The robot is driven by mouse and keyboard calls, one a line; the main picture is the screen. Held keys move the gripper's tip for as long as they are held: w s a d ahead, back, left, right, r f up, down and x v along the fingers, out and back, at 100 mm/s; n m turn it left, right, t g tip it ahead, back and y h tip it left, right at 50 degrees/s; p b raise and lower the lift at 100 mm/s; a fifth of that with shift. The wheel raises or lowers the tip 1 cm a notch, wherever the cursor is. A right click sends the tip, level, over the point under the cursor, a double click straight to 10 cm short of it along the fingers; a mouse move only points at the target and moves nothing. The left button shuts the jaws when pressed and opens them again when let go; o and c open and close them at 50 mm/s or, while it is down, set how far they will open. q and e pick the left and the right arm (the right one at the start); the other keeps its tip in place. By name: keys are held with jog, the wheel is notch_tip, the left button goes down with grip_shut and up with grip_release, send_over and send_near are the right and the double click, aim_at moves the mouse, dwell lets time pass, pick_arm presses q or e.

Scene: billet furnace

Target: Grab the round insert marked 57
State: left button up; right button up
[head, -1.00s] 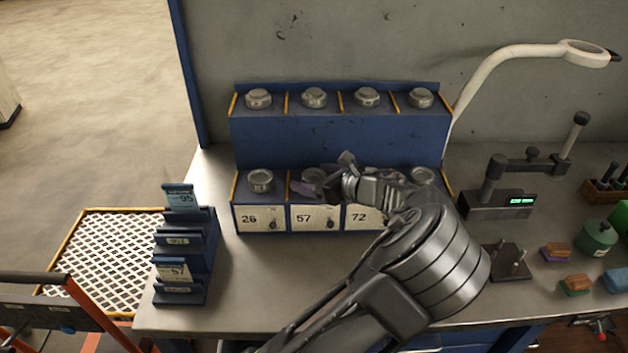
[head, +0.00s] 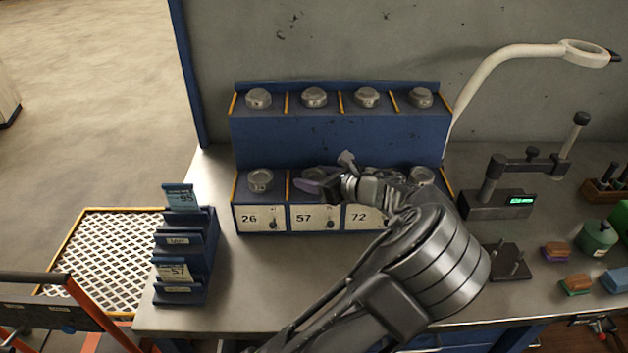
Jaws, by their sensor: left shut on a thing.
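The round grey metal insert (head: 314,173) stands in the lower-row bay above the white label 57 (head: 304,218) of the blue rack (head: 340,140). My left gripper (head: 318,184) reaches in from the right side of that bay and is shut on this insert. The fingers and wrist hide most of the insert, and I cannot tell whether it still rests on the rack. My right gripper is not in view.
Another insert (head: 260,180) sits in bay 26 just left, and one (head: 422,176) at the right end. Several inserts line the upper row. A blue card holder (head: 188,255) stands front left. A measuring stand (head: 495,200) is at right.

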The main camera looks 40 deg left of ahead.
aim_at(314, 177)
pick_arm(q)
grip_shut()
jog(key=shift+r, duration=0.15)
notch_tip(314, 177, up, 18)
jog(key=shift+b, duration=0.45)
dwell(0.3)
dwell(0.6)
